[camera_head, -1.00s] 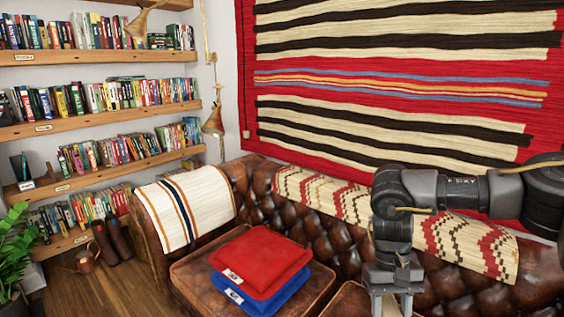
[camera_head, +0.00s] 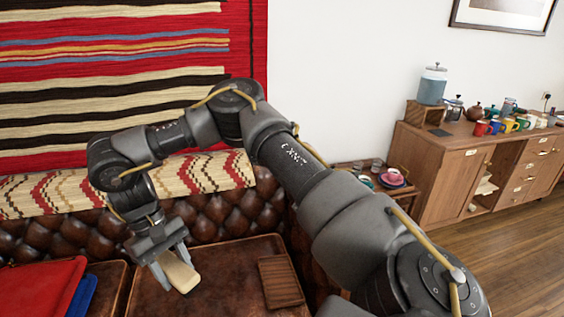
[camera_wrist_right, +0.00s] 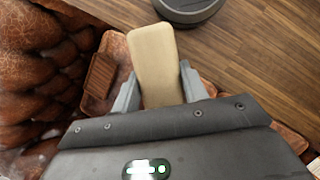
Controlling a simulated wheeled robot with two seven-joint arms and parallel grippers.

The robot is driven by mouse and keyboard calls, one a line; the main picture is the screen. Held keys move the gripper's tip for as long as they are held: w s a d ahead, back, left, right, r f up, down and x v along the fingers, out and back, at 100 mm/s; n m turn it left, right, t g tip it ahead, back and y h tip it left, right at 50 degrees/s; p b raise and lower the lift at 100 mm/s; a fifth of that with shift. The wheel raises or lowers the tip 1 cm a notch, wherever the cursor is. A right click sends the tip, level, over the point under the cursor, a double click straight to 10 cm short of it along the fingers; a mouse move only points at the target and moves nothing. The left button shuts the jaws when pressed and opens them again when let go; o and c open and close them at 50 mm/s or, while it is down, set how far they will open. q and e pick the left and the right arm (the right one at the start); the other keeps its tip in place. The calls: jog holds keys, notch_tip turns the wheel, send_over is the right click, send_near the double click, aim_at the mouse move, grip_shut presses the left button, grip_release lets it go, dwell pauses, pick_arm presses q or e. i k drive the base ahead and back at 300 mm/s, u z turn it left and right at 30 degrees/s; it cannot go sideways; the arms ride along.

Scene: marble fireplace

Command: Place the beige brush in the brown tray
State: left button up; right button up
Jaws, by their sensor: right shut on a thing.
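The beige brush (camera_head: 181,272) is held between the fingers of my right gripper (camera_head: 172,272), above the brown leather sofa seat. In the right wrist view the brush (camera_wrist_right: 155,62) lies between the two fingers of the gripper (camera_wrist_right: 155,92) and sticks out past them. The brown tray (camera_head: 279,283) lies on the seat to the right of the gripper, apart from the brush. It also shows in the right wrist view as a small ribbed brown rectangle (camera_wrist_right: 101,76) left of the brush. My left gripper is in neither view.
Red (camera_head: 38,290) and blue (camera_head: 84,298) folded cloths are at the left. The tufted sofa back (camera_head: 205,217) rises behind the gripper. A side table with cups and saucers (camera_head: 391,178) and a wooden cabinet (camera_head: 440,175) stand at the right. The seat between brush and tray is clear.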

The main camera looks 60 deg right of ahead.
aim_at(280, 281)
jog(key=k, duration=0.35)
jog(key=z, duration=1.9)
jog(key=i, duration=1)
jog(key=u, duration=1.85)
